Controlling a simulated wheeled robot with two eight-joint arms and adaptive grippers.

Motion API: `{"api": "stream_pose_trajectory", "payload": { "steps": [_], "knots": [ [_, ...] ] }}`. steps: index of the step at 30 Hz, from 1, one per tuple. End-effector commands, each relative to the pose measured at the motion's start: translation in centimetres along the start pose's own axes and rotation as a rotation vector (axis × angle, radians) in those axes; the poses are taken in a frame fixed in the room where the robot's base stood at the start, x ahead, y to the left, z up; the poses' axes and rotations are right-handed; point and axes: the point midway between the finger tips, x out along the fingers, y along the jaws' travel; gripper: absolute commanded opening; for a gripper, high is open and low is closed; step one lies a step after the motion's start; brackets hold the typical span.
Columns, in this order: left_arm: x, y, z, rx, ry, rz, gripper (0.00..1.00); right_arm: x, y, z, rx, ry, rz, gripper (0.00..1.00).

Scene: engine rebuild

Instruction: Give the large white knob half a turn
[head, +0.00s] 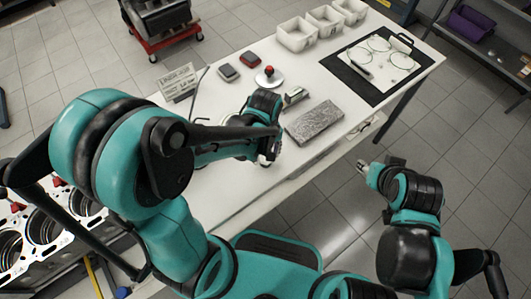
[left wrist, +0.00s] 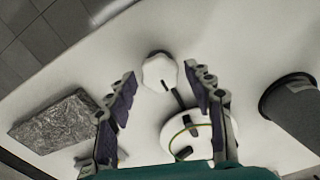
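The large white knob (left wrist: 158,72) has a lobed edge and a dark mark. In the left wrist view it lies between the fingertips of my left gripper (left wrist: 163,76), with a gap on both sides. The fingers are apart; I cannot tell whether the tips are level with the knob or above it. In the head view my left gripper (head: 267,158) is over the table and mostly hides the knob. My right gripper (head: 364,168) is off the table's front edge, too small to tell open from shut.
A white disc with a yellow-green ring (left wrist: 189,138) is near the knob. A rough grey slab (head: 315,122) lies to the right, and a dark cylinder (left wrist: 289,101) stands nearby. A white disc with a red ball (head: 268,77), white bins (head: 297,36) and a black mat (head: 357,78) are farther back.

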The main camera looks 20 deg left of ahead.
Motion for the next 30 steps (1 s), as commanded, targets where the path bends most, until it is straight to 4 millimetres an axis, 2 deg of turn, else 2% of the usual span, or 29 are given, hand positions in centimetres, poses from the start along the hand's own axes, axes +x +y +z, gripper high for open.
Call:
{"api": "stream_pose_trajectory", "payload": {
  "steps": [9, 13, 17, 24, 30],
  "knots": [
    [-0.1, 0.0, 0.0, 0.001, 0.0, 0.0, 0.58, 0.0, 0.0, 0.0, 0.0, 0.0, 0.0, 0.4],
    [-1.1, 0.0, 0.0, 0.001, 0.0, 0.0, 0.58, 0.0, 0.0, 0.0, 0.0, 0.0, 0.0, 0.4],
    [-3.2, 0.0, 0.0, 0.001, 0.0, 0.0, 0.58, 0.0, 0.0, 0.0, 0.0, 0.0, 0.0, 0.4],
    [-8.0, 0.0, 0.0, 0.0, 0.0, 0.0, 0.58, 0.0, 0.0, 0.0, 0.0, 0.0, 0.0, 0.4],
    [-10.9, 0.0, 0.0, 0.0, 0.0, 0.0, 0.58, 0.0, 0.0, 0.0, 0.0, 0.0, 0.0, 0.4]
  ]
}}
